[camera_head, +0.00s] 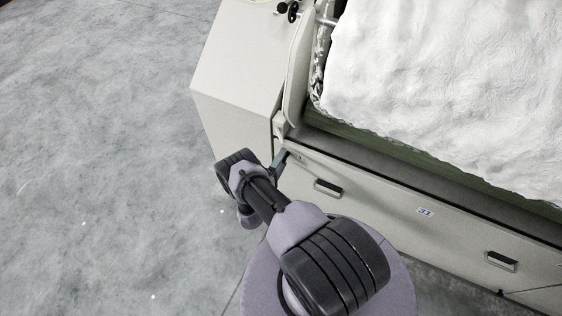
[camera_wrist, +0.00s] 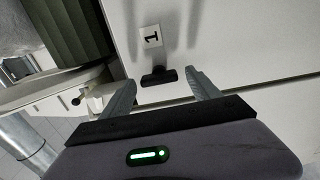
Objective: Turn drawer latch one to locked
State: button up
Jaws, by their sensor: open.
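Drawer latch one (camera_wrist: 160,76) is a small black bar on the cream panel in the wrist view, roughly crosswise in the picture. A white label (camera_wrist: 151,37) marked "1" is just above it. My gripper (camera_wrist: 161,84) is open, with one grey finger on each side of the latch; whether either touches it I cannot tell. In the head view my gripper (camera_head: 281,160) is at the upper left end of the drawer front (camera_head: 380,198), by the machine's corner. The latch cannot be made out there.
The drawer front has two dark handles (camera_head: 327,187) (camera_head: 500,261) and a label "31" (camera_head: 425,212). White fibre (camera_head: 450,85) lies on the machine above. A cream side cabinet (camera_head: 240,85) stands beyond my gripper. The grey floor (camera_head: 100,150) at left is clear.

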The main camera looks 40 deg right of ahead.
jog(key=p+v, duration=0.2)
jog(key=v, duration=1.5)
jog(key=shift+a, duration=0.2)
